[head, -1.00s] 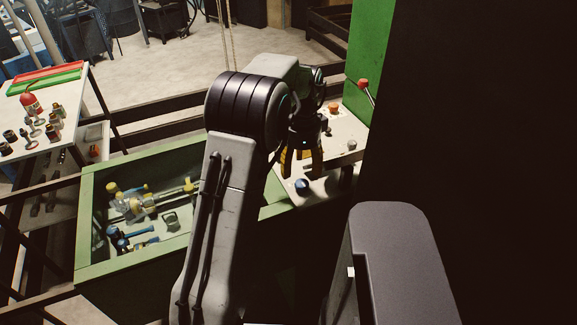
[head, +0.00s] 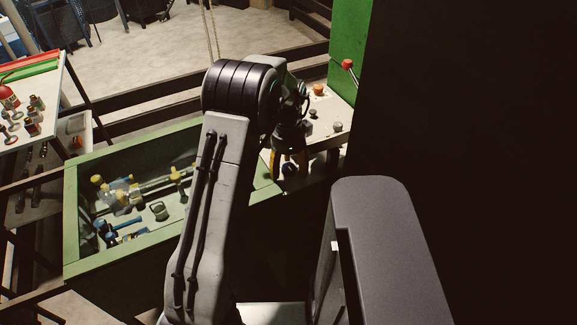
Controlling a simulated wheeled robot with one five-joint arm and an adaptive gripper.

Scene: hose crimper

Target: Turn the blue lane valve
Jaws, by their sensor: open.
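The blue knob (head: 290,170), which I take as the blue lane valve, sits low on the near end of the pale control panel (head: 325,103). It looks dark and is partly hidden by my gripper. My gripper (head: 289,164) points down with its yellow fingers apart, one on each side of the knob in this view. I cannot tell whether the fingers touch it.
An orange knob (head: 318,89), a dark knob (head: 313,113) and a grey knob (head: 338,126) stand farther along the panel. A red-balled lever (head: 347,65) juts from the green machine (head: 343,40). A green bin (head: 70,215) with fittings is left of my arm.

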